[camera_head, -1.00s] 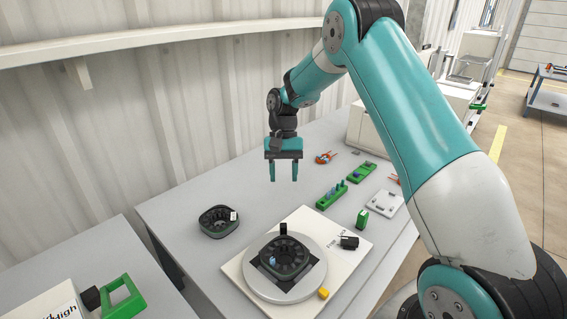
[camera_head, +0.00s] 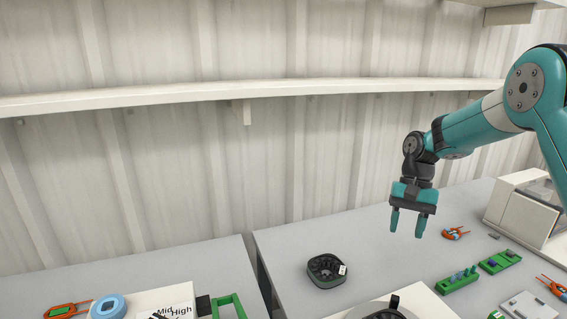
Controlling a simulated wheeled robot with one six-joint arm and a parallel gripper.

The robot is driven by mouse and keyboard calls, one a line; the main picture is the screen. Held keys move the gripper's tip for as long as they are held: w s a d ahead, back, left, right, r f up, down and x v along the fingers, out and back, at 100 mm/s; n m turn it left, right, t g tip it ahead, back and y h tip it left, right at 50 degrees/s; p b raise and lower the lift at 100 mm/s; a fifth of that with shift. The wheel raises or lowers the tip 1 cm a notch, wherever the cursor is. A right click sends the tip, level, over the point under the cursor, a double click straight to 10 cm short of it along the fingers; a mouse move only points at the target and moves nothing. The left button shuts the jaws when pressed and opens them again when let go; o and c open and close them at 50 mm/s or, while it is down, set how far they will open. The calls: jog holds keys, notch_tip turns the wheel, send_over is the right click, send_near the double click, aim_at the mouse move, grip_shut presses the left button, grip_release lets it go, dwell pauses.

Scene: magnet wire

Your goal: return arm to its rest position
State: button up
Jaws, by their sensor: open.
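My gripper (camera_head: 408,222) hangs from my teal arm at the right of the picture, its two teal fingers pointing down. The fingers are apart with nothing between them. It is above the grey table (camera_head: 385,250), clear of everything on it. A black round part (camera_head: 327,270) with a white label lies on the table to the lower left of the gripper. A second black part (camera_head: 385,314) on a white base (camera_head: 424,302) is cut off by the bottom edge.
Green holders (camera_head: 457,280), orange-handled tools (camera_head: 455,233) and a white machine (camera_head: 525,208) are on the right. A left table bears a blue ring (camera_head: 107,306), a labelled white board (camera_head: 168,300) and a green frame (camera_head: 231,307). A shelf (camera_head: 180,95) runs along the wall.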

jog(key=s+a+r+n+t+p, duration=0.15)
jog(key=s+a+r+n, duration=0.45)
jog(key=s+a+r, duration=0.6)
jog(key=s+a+n+t+y, duration=0.1)
jog(key=s+a+n, duration=0.1)
jog(key=s, duration=0.6)
jog(key=s+a+r+n+t+y, duration=0.1)
jog(key=s+a+n, duration=0.2)
jog(key=s, duration=0.6)
jog(key=shift+s+a+n+p, duration=0.25)
jog(key=shift+n+p, duration=0.05)
jog(key=shift+n, duration=0.4)
jog(key=shift+s, duration=0.1)
